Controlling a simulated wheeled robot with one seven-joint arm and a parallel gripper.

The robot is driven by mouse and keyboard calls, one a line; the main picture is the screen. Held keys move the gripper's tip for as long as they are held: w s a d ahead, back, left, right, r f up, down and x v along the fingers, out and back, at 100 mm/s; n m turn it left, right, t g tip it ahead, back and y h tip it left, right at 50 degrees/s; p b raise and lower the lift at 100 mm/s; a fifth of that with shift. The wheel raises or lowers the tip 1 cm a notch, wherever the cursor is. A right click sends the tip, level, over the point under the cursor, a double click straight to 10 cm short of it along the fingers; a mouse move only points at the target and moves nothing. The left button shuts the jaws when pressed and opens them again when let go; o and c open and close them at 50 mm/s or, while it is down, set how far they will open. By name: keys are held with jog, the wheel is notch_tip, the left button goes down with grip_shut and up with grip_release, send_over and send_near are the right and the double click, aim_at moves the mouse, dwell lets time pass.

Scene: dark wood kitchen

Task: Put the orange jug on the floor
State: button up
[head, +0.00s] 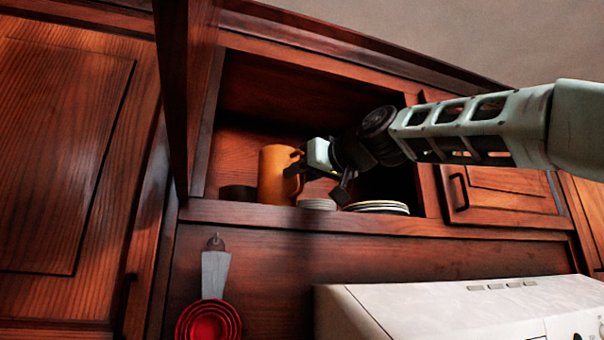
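The orange jug (273,177) stands upright in the open wall cupboard, on its bottom shelf towards the left. Its handle faces right, towards my gripper (317,183). My gripper reaches into the cupboard from the right, with its two dark fingers spread apart. The left finger is at the jug's handle and partly covers it; I cannot tell whether they touch. Nothing shows between the fingers. The floor is not in view.
A dark round item (238,193) stands left of the jug. Small stacked dishes (317,204) and plates (377,208) are to its right. The open cupboard door (186,90) hangs on the left. Red measuring cups (209,320) hang below. A white appliance (450,308) is lower right.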

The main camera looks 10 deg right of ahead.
jog(key=shift+r, duration=0.1)
jog(key=shift+s+d, duration=0.2)
jog(key=shift+s, duration=0.05)
jog(key=b+v, duration=0.6)
jog(key=v, duration=0.5)
jog(key=shift+s, duration=0.15)
jog(key=shift+d, duration=0.1)
